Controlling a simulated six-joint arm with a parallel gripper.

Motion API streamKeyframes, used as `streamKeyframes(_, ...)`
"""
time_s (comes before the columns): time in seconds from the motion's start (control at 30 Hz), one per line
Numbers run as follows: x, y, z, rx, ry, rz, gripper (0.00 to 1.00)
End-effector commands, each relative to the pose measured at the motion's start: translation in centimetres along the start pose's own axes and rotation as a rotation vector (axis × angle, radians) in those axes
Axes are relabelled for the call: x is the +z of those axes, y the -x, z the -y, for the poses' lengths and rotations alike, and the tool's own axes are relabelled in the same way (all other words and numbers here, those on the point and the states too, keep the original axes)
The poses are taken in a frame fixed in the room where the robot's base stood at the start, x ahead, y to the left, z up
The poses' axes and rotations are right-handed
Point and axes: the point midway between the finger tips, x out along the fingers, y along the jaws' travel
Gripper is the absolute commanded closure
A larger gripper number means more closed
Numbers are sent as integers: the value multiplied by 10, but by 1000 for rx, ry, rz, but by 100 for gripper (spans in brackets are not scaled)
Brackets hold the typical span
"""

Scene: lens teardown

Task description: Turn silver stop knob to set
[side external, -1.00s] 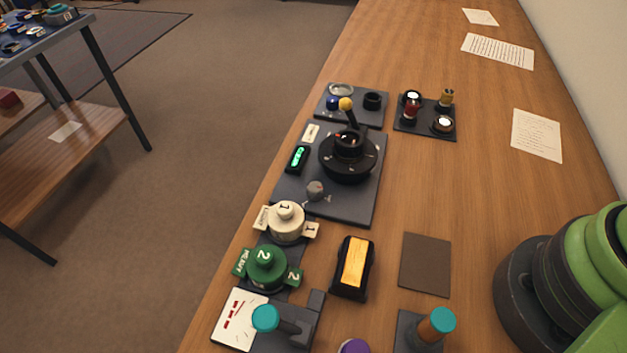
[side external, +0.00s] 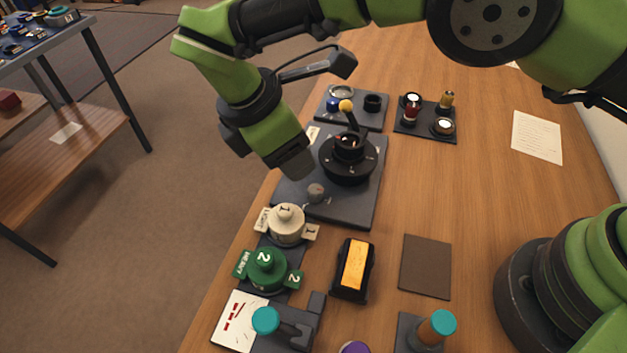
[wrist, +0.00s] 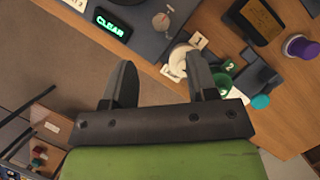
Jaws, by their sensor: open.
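The silver stop knob (side external: 316,192) is a small grey knob near the front of the dark base plate (side external: 350,209), beside the black round lens holder (side external: 347,160). In the wrist view the knob (wrist: 161,20) shows at the top, beyond the fingertips and apart from them. My gripper (side external: 296,160) hangs at the plate's left edge, up and left of the knob. In the wrist view my gripper (wrist: 161,75) has its two fingers wide apart with nothing between them. A display (wrist: 112,24) reads CLEAR in green; my gripper hides it in the side view.
A cream knob marked 1 (side external: 286,223) and a green knob marked 2 (side external: 266,267) stand in front of the plate. A yellow-topped lever (side external: 346,106) rises behind the lens holder. A black box with an orange screen (side external: 353,268) sits right. The table between box and lens holder is clear.

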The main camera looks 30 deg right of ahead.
Motion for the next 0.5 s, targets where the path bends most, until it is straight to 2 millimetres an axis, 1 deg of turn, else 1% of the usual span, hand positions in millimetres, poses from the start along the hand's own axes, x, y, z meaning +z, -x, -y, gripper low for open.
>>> streamKeyframes(0.03,-3,-4,1,0,13,7,47)
streamKeyframes(0.17,-3,-15,1,-1,20,12,47)
streamKeyframes(0.27,-2,-30,2,-4,18,11,47)
streamKeyframes(0.5,-2,-76,2,-3,16,10,47)
